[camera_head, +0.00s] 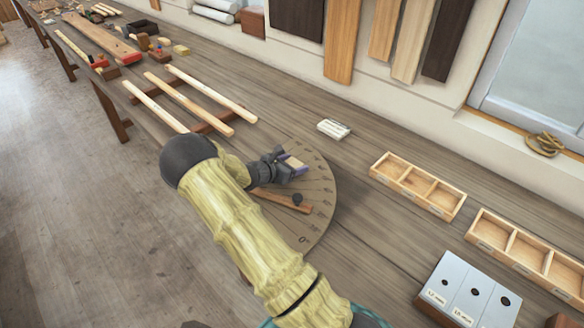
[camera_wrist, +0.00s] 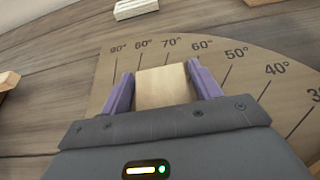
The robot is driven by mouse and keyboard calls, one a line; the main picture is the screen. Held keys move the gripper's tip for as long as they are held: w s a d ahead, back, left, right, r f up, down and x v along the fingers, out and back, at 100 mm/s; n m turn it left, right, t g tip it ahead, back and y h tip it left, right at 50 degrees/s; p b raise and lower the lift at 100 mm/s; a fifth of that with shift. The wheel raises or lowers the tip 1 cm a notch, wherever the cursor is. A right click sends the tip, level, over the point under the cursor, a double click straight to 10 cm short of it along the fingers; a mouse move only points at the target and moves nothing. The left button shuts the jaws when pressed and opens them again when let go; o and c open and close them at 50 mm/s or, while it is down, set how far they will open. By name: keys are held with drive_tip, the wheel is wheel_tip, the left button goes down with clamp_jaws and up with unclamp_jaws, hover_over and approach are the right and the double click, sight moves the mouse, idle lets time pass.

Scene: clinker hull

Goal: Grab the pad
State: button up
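A pale, wood-coloured block (camera_wrist: 165,87) sits between the two purple fingers of my gripper (camera_wrist: 163,82). Both fingers lie against its sides, with no clear gap. In the head view my gripper (camera_head: 292,163) is low over the angle board, with the block (camera_head: 297,162) between its fingertips. Whether the block touches the board cannot be told. A small white pad-like stack with dark marks (camera_head: 334,129) lies flat on the bench beyond the board, apart from my gripper. It also shows at the top of the wrist view (camera_wrist: 135,8).
The angle board (camera_head: 320,190) carries degree marks and a wooden arm with a dark knob (camera_head: 297,199). Divided wooden trays (camera_head: 418,185) and a metal hole gauge (camera_head: 468,292) stand at right. Long wooden strips (camera_head: 190,103) lie at left. Bare bench surrounds the white stack.

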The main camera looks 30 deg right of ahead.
sight(293, 164)
drive_tip(key=c, duration=0.6)
drive_tip(key=shift+c, duration=0.2)
wheel_tip(293, 164, up, 10)
drive_tip(key=shift+b, duration=0.6)
